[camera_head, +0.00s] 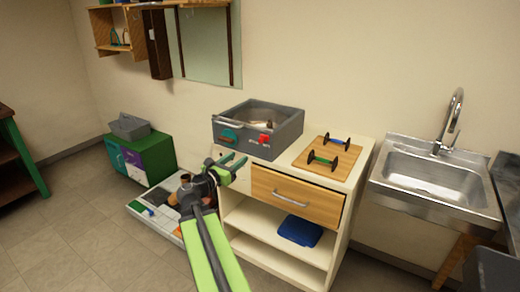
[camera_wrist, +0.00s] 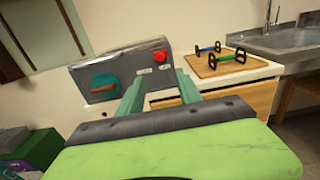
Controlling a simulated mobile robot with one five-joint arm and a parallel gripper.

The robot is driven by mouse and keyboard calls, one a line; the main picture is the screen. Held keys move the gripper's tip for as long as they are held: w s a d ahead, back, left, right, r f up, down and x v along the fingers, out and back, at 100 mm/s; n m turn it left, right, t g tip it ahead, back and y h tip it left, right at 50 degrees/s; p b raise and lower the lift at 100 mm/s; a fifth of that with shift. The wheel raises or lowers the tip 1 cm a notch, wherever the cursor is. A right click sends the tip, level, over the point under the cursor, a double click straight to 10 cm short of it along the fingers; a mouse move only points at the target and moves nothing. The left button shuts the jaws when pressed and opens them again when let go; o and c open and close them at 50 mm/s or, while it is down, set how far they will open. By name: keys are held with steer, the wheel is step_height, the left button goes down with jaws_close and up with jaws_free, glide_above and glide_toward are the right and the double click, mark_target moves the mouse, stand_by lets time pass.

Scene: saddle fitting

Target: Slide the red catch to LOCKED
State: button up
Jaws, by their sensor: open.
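The red catch (camera_head: 265,139) is a small block on the front of a grey box (camera_head: 290,136) that stands on the left of the cream cabinet top. It also shows in the wrist view (camera_wrist: 160,56), near the right end of the box front, with small labels below it that I cannot read. A teal knob with a brown handle (camera_wrist: 101,86) is on the same front, to the left. My gripper (camera_head: 234,167) is open and empty, in front of and below the box, apart from the catch. In the wrist view its two green fingers (camera_wrist: 159,92) point toward the box.
A wooden board (camera_head: 322,167) with two small dumbbell-shaped pieces lies right of the box. Below is a drawer (camera_head: 298,200) with a metal handle. A sink (camera_head: 435,180) stands at the right. A green cabinet (camera_head: 150,163) and a low tray (camera_head: 150,216) are at the left.

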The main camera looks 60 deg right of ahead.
mark_target(260, 141)
steer(key=d, duration=1.7)
steer(key=shift+d, duration=0.15)
jaws_close()
stand_by(0.7)
